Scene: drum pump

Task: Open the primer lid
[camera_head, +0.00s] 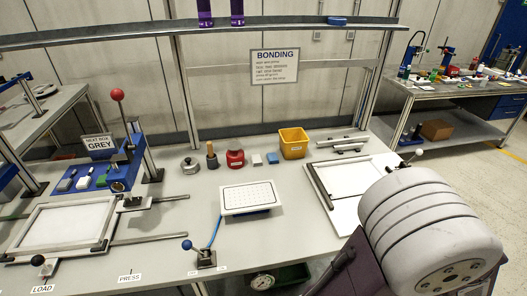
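A red can (235,160) with a dark top and a small pale label stands upright at the back middle of the bench. To its left is a bottle with a brown upper part (212,157). Left of that is a low silver pot (190,167) with a dark knob on top. All three look closed. I cannot read which one holds primer. Neither of my grippers is in view. Only a thick grey part of my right arm shows at the lower right, well away from these containers.
A white dotted plate (250,197) lies in front of the containers. A press with a red knob (117,95) is at left. A shelf (150,34) spans above.

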